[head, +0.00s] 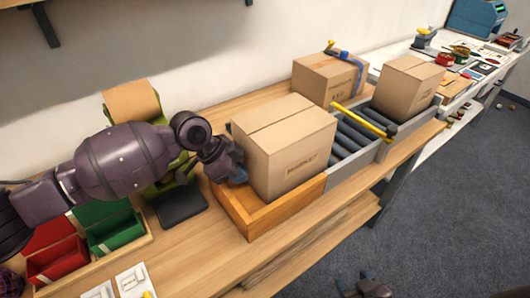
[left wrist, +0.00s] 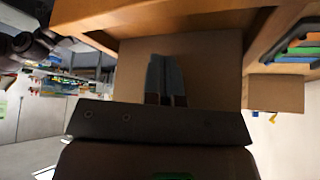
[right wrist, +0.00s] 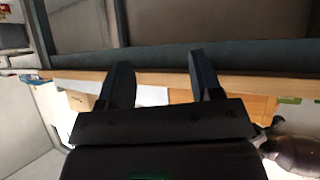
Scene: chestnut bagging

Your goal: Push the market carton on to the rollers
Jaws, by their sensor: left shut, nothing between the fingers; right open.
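The market carton (head: 285,150), a closed brown box with printed lettering, sits upright in an orange wooden tray (head: 262,222) on the bench. The dark rollers (head: 350,138) start just right of it, with a yellow bar (head: 362,120) above them. My left gripper (head: 238,174) is at the carton's left side, fingers shut and empty. In the left wrist view its fingertips (left wrist: 166,62) point at brown cardboard (left wrist: 215,75); I cannot tell whether they touch. My right gripper (right wrist: 160,82) is open and empty, low in front of the bench; the head view shows only part of it.
Two more cartons stand beyond: one with a blue strap (head: 328,80) at the back, one (head: 408,84) at the rollers' far end. Red (head: 55,255) and green (head: 115,235) bins and a black pad (head: 180,207) lie left. The floor in front is clear.

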